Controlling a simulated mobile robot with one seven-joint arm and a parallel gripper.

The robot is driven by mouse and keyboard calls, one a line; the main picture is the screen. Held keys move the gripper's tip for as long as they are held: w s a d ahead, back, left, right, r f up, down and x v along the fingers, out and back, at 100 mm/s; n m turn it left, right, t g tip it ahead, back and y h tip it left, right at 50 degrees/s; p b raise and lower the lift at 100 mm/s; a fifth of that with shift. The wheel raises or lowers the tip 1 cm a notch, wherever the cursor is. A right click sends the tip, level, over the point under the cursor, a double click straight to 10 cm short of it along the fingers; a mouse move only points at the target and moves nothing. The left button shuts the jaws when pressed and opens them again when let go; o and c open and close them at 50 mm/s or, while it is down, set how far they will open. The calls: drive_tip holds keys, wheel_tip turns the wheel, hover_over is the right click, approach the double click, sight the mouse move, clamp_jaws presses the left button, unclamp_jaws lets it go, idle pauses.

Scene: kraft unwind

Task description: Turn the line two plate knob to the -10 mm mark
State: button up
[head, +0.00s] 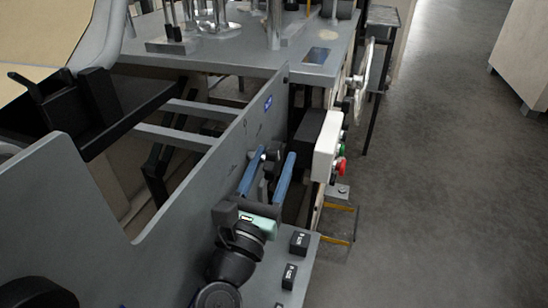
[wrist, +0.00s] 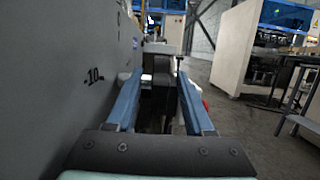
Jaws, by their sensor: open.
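My gripper (head: 267,174) has two blue fingers, spread apart, beside the grey side plate (head: 190,190). In the wrist view, the fingers of my gripper (wrist: 160,105) reach forward on either side of a dark part (wrist: 160,92), which seems to be the knob. It is partly hidden, and I cannot tell whether the fingers touch it or which mark it points to. A "-10" mark (wrist: 94,76) is printed on the plate, left of the left finger. In the head view the plate's marks are too small to read.
A white control box (head: 327,147) with green and red buttons stands just right of the fingers. A handwheel (head: 362,76) is farther back. Black labelled blocks (head: 299,241) sit on the near ledge. The floor (head: 440,190) at right is clear.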

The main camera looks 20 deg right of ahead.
drive_tip(key=v, duration=1.2)
drive_tip(key=shift+r, duration=0.1)
